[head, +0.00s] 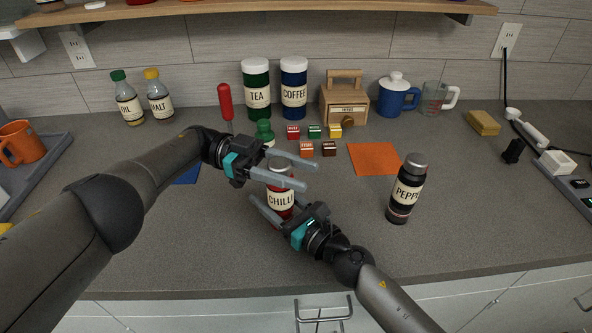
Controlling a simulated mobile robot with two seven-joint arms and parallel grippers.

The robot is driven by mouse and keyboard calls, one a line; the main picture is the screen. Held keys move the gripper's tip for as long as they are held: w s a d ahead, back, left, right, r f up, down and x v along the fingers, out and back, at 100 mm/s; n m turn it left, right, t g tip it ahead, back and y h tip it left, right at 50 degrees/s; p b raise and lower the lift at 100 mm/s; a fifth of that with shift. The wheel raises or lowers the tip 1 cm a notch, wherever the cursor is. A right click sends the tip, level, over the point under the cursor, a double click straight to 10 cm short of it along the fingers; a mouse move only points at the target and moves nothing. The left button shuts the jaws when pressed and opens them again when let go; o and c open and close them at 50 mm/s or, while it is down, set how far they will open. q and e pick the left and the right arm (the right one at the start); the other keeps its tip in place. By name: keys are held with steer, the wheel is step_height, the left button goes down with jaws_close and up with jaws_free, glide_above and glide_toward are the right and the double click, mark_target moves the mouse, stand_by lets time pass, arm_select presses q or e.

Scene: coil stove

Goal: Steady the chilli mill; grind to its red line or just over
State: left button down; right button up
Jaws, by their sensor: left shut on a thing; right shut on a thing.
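The chilli mill (280,200) stands upright on the grey counter, with a grey top, a red body and a cream CHILLI label. My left gripper (309,176) reaches in from the left and is shut on the mill's top, a finger on each side. My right gripper (266,205) comes from the lower right and is shut on the mill's body, its fingers pointing up and left. The fingers hide parts of the mill. I cannot make out a red line or the level of ground chilli.
The dark pepper mill (405,190) stands to the right, near an orange mat (375,159). Small labelled boxes (304,149) and a green-capped item (265,131) lie behind. TEA (257,90) and COFFEE (293,88) canisters stand farther back. The front counter is clear.

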arm_select(q)
steer(key=shift+f, duration=0.1)
stand_by(0.4)
steer(key=shift+c, duration=1.5)
jaws_free()
steer(key=shift+s+a, duration=0.1)
step_height(320, 180, up, 10)
